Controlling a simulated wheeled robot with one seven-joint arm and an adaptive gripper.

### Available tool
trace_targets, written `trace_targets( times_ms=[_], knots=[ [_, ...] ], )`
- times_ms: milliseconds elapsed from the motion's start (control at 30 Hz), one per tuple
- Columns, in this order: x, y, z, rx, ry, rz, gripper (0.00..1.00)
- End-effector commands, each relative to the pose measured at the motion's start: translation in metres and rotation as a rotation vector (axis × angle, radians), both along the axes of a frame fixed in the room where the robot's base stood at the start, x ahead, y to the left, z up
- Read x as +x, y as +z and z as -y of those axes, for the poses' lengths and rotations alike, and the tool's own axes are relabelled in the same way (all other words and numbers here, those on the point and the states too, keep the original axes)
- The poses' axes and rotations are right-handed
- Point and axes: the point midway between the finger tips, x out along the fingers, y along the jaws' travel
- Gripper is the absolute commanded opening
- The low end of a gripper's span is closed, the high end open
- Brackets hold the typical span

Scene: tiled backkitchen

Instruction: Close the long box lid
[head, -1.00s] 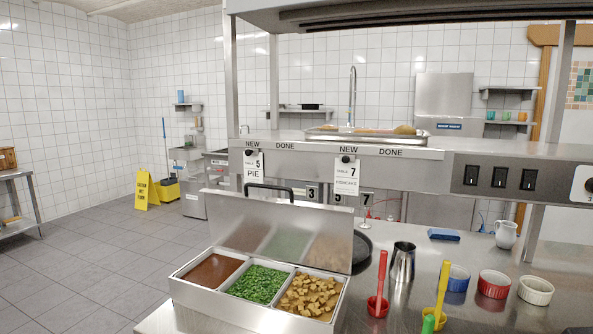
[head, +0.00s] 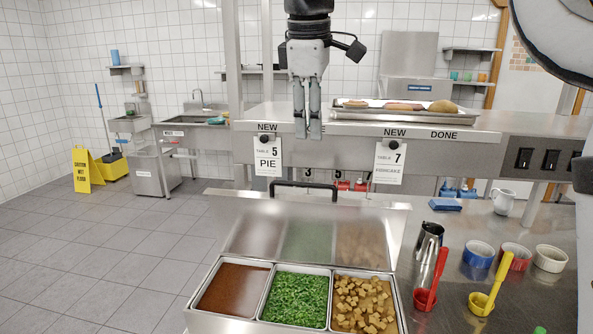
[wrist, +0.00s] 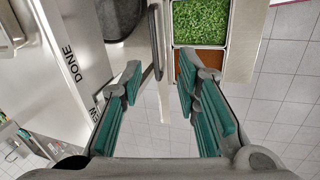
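The long metal box (head: 228,323) stands on the counter, holding brown sauce, green peas and tan chunks in three compartments. Its hinged lid (head: 231,211) is open, raised behind the compartments, with a black bar handle (head: 303,186) along its top edge. My gripper (head: 308,134) hangs above the handle, fingers pointing down, and appears apart from it. In the wrist view, the fingers (wrist: 158,72) are spread with a gap between them. The handle (wrist: 153,42) shows beyond the fingertips, roughly in line with the gap. The box's peas and brown compartments show to the right of it.
An overhead shelf (head: 462,133) with order tickets runs behind the gripper, with a food tray (head: 345,115) on it. Right of the box are a metal jug (head: 429,243), a red ladle (head: 425,298), a yellow ladle (head: 480,303) and several small bowls. Open floor lies left.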

Motion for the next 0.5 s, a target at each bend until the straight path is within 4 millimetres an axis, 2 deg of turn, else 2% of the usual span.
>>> trace_targets(
  times_ms=[100, 267, 500],
  knots=[
    [0.012, 0.002, -0.013, -0.012, 0.062, -0.01, 0.3],
    [0.018, -0.003, -0.016, -0.019, 0.088, -0.014, 0.3],
    [0.027, -0.038, -0.014, -0.02, 0.086, -0.016, 0.3]
  ],
)
